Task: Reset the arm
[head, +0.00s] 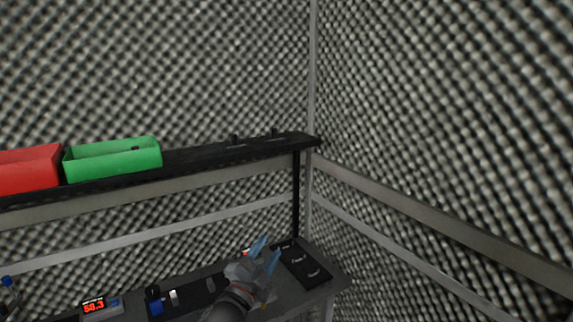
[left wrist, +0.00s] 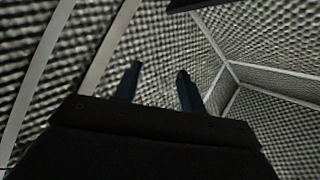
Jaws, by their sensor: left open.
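My left gripper (head: 266,252) shows in the head view above the right part of the dark bench. Its two blue fingers are apart and nothing shows between them. In the left wrist view the same gripper (left wrist: 157,88) points at the foam wall and rails, with an empty gap between its fingers. My right gripper does not show in either view.
A dark bench (head: 215,272) runs along the wall, with a display box (head: 101,307), small blue and white items and a black panel (head: 303,262). A shelf (head: 215,154) above holds a red bin (head: 28,170) and a green bin (head: 113,160). Metal rails (head: 400,207) line the foam walls.

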